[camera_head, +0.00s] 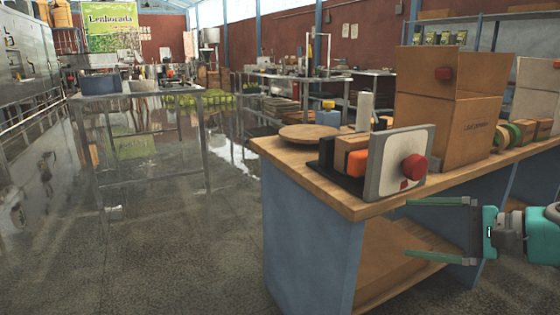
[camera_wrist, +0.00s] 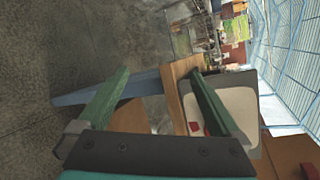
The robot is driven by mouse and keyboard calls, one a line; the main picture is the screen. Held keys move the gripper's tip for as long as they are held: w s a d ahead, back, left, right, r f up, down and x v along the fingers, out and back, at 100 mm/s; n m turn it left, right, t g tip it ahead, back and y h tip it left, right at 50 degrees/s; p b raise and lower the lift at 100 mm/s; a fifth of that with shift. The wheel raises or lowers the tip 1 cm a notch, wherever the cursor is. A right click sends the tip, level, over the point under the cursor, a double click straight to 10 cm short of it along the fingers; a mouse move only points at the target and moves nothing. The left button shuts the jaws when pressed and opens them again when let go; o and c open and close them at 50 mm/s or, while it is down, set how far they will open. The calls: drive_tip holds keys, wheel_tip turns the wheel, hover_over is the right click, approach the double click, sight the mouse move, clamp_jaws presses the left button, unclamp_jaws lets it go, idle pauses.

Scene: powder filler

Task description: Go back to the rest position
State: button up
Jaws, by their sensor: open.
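My gripper (camera_head: 437,228) is at the right of the head view, with teal-green fingers spread apart and pointing left. Nothing is between the fingers. It is in front of the wooden-topped workbench (camera_head: 352,204), a little below the tabletop edge. In the wrist view the two green fingers (camera_wrist: 160,98) are wide apart, with the bench corner and the grey-and-white panel beyond them.
A grey-framed white panel (camera_head: 391,148) with a red button (camera_head: 414,167) stands on the bench's near corner. A tall open cardboard box (camera_head: 451,110) stands behind it. A round wooden board (camera_head: 309,132) lies at the far end. The floor (camera_head: 150,240) to the left is clear.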

drive_tip(key=s+a+f+n+g+h, duration=0.1)
drive_tip(key=s+a+f+n+g, duration=0.4)
drive_tip(key=a, duration=0.4)
drive_tip(key=s+a+f+n+g+h, duration=0.1)
drive_tip(key=s+a+f+n+g, duration=0.2)
drive_tip(key=a+f, duration=0.45)
drive_tip(key=s+d+f+n+g+h, duration=0.1)
drive_tip(key=s+f+n+g+h, duration=0.1)
drive_tip(key=s, duration=0.5)
drive_tip(key=s+f+n+g+h, duration=0.2)
drive_tip(key=s+f+n+h, duration=0.2)
drive_tip(key=s, duration=0.4)
wheel_tip(320, 180, down, 3)
drive_tip(key=shift+s+d+r+n+h, duration=0.15)
drive_tip(key=shift+d+n+h, duration=0.25)
drive_tip(key=shift+h, duration=0.4)
